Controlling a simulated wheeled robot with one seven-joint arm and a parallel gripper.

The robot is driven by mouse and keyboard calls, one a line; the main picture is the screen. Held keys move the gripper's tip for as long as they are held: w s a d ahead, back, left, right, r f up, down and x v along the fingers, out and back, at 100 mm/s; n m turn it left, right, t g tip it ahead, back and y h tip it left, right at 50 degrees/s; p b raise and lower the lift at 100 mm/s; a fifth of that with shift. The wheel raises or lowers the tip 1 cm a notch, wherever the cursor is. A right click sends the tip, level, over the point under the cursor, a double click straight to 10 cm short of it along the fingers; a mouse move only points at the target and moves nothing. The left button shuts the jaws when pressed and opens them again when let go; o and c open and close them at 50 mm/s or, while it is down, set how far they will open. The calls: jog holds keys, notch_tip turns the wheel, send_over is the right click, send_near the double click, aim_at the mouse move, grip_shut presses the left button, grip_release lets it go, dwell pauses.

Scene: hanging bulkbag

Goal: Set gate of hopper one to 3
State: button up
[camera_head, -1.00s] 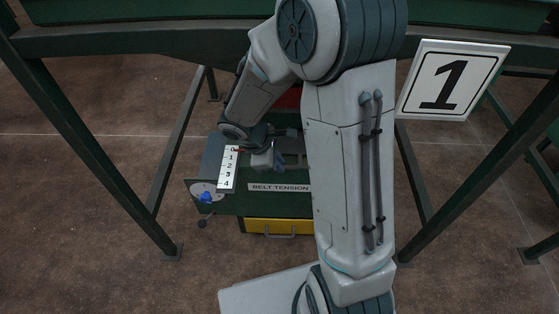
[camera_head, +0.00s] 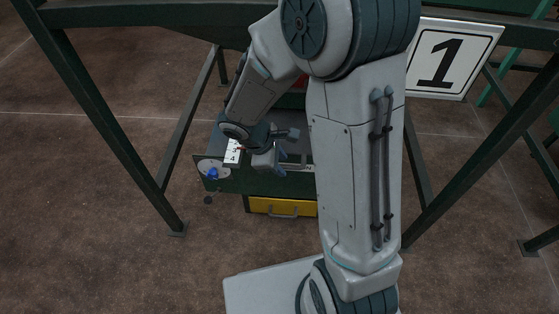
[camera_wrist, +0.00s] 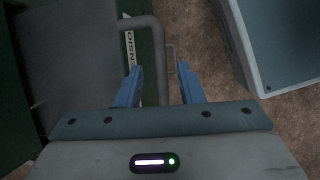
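The hopper one gate has a grey bar handle (camera_wrist: 158,62), shown in the wrist view. My gripper (camera_wrist: 160,78) has its two blue fingers apart, one on each side of the bar, with a gap visible beside it. In the head view my gripper (camera_head: 280,156) is over the front part of the dark gate housing (camera_head: 240,180). The white number scale (camera_head: 232,153) is just left of it. Only its lower end with the 4 shows; my arm hides the rest, so the gate's reading cannot be told.
A sign with 1 (camera_head: 444,62) hangs at the right. A yellow drawer (camera_head: 283,207) is below. Green frame legs (camera_head: 112,130) stand on both sides. Open floor (camera_head: 80,230) lies at the left.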

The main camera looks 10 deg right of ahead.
jog(key=shift+r, duration=0.1)
jog(key=p+v, duration=0.5)
jog(key=v, duration=0.8)
jog(key=shift+a+r+p, duration=0.15)
jog(key=shift+r+p, duration=0.15)
jog(key=shift+p, duration=0.05)
jog(key=s+d+r+m+y+p, duration=0.1)
jog(key=s+d+r+m+p, duration=0.2)
jog(key=r+p, duration=0.5)
jog(key=s+d+r+m+t+y+p, duration=0.1)
jog(key=r+m+p, duration=0.5)
jog(key=r, duration=0.9)
jog(key=s+d+r+m+t+y+p, duration=0.1)
jog(key=s+d+r+m+y+p, duration=0.2)
jog(key=r+p, duration=0.9)
jog(key=s+d+m, duration=0.2)
jog(key=s, duration=0.2)
dwell(0.7)
